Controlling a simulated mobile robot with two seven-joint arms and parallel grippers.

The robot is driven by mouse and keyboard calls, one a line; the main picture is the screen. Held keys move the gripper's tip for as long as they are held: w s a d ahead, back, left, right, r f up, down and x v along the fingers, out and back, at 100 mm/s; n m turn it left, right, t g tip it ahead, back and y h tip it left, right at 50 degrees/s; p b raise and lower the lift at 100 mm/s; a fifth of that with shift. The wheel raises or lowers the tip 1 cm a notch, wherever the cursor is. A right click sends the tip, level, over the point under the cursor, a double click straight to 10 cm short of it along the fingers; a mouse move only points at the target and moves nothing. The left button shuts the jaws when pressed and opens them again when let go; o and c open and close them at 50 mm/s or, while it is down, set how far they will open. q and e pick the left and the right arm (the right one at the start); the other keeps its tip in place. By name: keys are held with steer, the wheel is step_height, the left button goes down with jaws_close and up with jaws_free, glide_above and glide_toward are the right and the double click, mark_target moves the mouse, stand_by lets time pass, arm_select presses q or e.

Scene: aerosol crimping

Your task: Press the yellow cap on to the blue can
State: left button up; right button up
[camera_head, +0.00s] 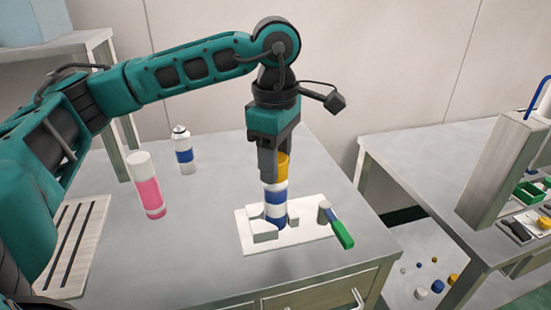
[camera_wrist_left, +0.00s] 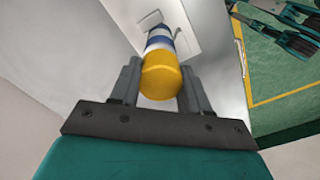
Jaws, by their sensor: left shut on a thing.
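The blue can (camera_head: 275,207), white with blue bands, stands upright between pale blocks of a white fixture (camera_head: 290,238) with a green-handled lever (camera_head: 340,232). The yellow cap (camera_head: 282,166) is at the top of the can, in line with it; I cannot tell whether it is fully seated. My left gripper (camera_head: 273,168) points straight down over the can and is shut on the yellow cap. In the left wrist view the yellow cap (camera_wrist_left: 160,78) sits between the two fingers, with the can (camera_wrist_left: 160,40) beyond it. My right gripper does not show in the head view.
A pink and white can (camera_head: 148,187) and a white can with a blue band (camera_head: 183,150) stand left of the fixture. A slotted pale rack (camera_head: 72,240) lies at the left. Several loose caps (camera_head: 437,285) lie low at the right, beyond the table edge.

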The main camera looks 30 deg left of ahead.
arm_select(q)
steer(key=shift+f, duration=0.1)
stand_by(0.6)
steer(key=o, duration=1.1)
steer(key=shift+o, duration=0.3)
steer(key=o, duration=0.4)
steer(key=shift+r, duration=0.2)
steer(key=shift+r+p, duration=2.35)
steer(key=shift+r, duration=1.05)
